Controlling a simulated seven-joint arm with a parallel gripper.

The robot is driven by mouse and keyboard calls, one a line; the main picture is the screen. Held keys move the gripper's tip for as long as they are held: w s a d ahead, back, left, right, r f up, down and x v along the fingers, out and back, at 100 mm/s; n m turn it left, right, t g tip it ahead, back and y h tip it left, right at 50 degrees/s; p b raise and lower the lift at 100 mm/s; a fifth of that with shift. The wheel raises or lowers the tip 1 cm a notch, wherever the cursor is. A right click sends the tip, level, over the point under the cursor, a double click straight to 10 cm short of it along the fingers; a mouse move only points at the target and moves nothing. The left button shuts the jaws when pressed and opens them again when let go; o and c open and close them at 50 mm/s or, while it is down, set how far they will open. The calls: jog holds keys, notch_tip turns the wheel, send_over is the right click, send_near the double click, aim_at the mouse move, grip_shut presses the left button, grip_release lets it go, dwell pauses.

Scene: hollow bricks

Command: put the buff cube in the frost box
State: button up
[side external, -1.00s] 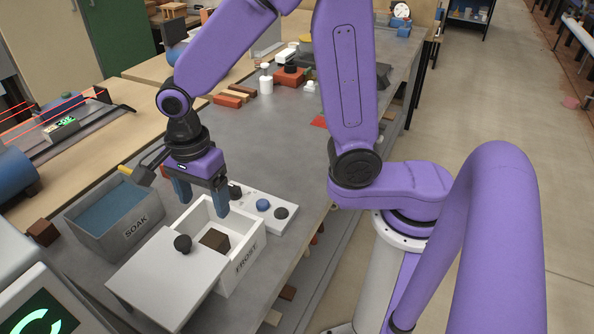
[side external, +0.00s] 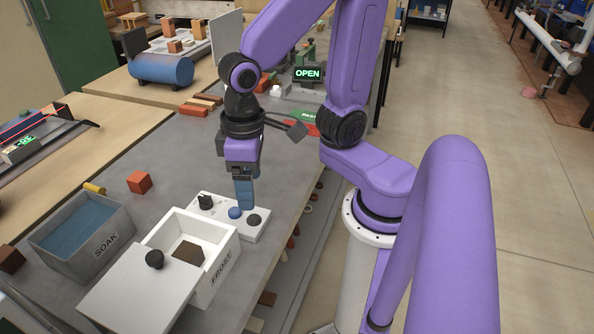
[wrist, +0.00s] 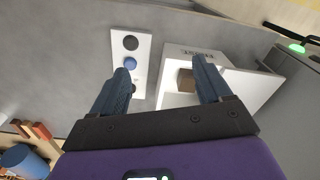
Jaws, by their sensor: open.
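The frost box (side external: 226,271) is a white open-topped box marked FROST, with its white lid (side external: 138,290) and black knob drawn partly off. A brown cube (side external: 188,253) lies inside it; it looks tan-brown in the wrist view (wrist: 186,80). I cannot tell whether this is the buff cube, and no clearly paler cube shows. My gripper (side external: 245,205) points down over the white button panel (side external: 217,220), behind and right of the box. In the wrist view its fingers (wrist: 160,68) are apart with nothing gripped between them.
The grey SOAK box (side external: 100,248) holds blue liquid, left of the frost box. An orange-red cube (side external: 139,182) and a yellow cylinder (side external: 94,187) lie behind it. A dark brown cube (side external: 10,259) sits at far left. A green OPEN sign (side external: 307,73) stands behind.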

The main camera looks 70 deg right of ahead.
jog(key=s+d+n, duration=0.4)
jog(key=s+n, duration=0.3)
jog(key=n, duration=0.1)
jog(key=shift+s+d+r+n, duration=0.2)
jog(key=shift+s+r+n, duration=0.1)
jog(key=shift+n, duration=0.1)
jog(key=shift+w, duration=0.1)
jog(key=shift+c, duration=0.3)
dwell(0.5)
